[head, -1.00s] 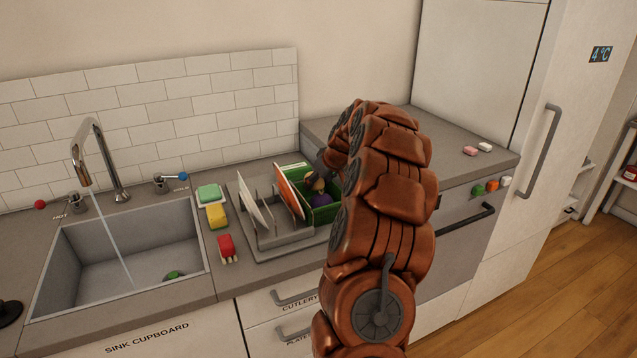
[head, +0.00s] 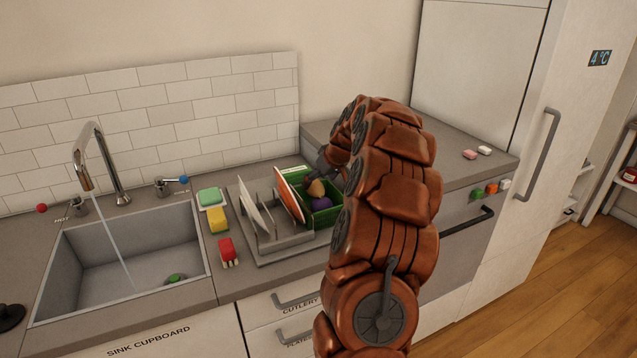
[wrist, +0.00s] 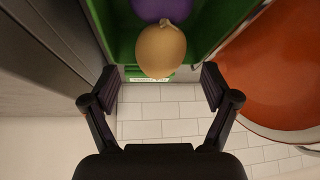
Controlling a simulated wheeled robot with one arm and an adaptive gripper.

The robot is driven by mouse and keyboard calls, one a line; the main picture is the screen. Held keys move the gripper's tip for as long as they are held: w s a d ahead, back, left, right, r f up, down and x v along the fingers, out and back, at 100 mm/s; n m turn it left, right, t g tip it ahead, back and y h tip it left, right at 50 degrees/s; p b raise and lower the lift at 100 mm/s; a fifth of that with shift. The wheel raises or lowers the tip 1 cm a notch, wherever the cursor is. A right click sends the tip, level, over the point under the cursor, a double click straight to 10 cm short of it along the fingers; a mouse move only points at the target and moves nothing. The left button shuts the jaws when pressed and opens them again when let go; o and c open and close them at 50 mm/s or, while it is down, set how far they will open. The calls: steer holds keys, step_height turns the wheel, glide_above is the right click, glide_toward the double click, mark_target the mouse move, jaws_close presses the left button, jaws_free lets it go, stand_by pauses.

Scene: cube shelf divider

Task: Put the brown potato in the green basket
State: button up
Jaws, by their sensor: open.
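The brown potato (head: 316,188) lies in the green basket (head: 334,212), beside a purple item (head: 321,203). In the wrist view the potato (wrist: 161,50) is tan and rounded, at top centre, with the purple item (wrist: 160,9) past it and the basket's green wall (wrist: 122,35) around them. My gripper (wrist: 161,85) is open and empty, its two fingers apart, with the potato just beyond the fingertips and not between them. In the head view my arm hides part of the basket's right side, and my gripper shows only partly near the basket's back.
A dish rack (head: 262,245) with white plates (head: 254,212) and an orange plate (head: 291,195) stands left of the basket. A yellow sponge (head: 217,220), a green one (head: 210,196) and a red item (head: 227,250) lie nearer the sink (head: 120,262). The raised counter at right is mostly clear.

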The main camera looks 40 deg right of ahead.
steer(key=d+b+v, duration=0.1)
steer(key=b+v, duration=0.1)
steer(key=v, duration=0.9)
steer(key=s+a+f+n+g+y, duration=0.1)
steer(key=s+a, duration=0.1)
steer(key=a, duration=0.9)
steer(key=s+a+f+g+y, duration=0.1)
steer(key=s+a+g, duration=0.1)
steer(key=a, duration=0.9)
steer(key=s+a+f+n+g+y, duration=0.1)
steer(key=s+a, duration=0.1)
steer(key=a, duration=0.8)
steer(key=s+a+f+g, duration=0.1)
steer(key=s+a+f, duration=0.2)
steer(key=s, duration=0.5)
steer(key=s+a+f+g+h, duration=0.1)
steer(key=s+a+f+g, duration=0.1)
steer(key=s+a, duration=0.3)
steer(key=s+a+f+g+h, duration=0.1)
steer(key=s+a+f, duration=0.2)
steer(key=s, duration=1)
steer(key=shift+a+f+g, duration=0.3)
steer(key=shift+a+f, duration=0.1)
steer(key=shift+f, duration=0.3)
steer(key=shift+s, duration=0.15)
steer(key=shift+c, duration=0.2)
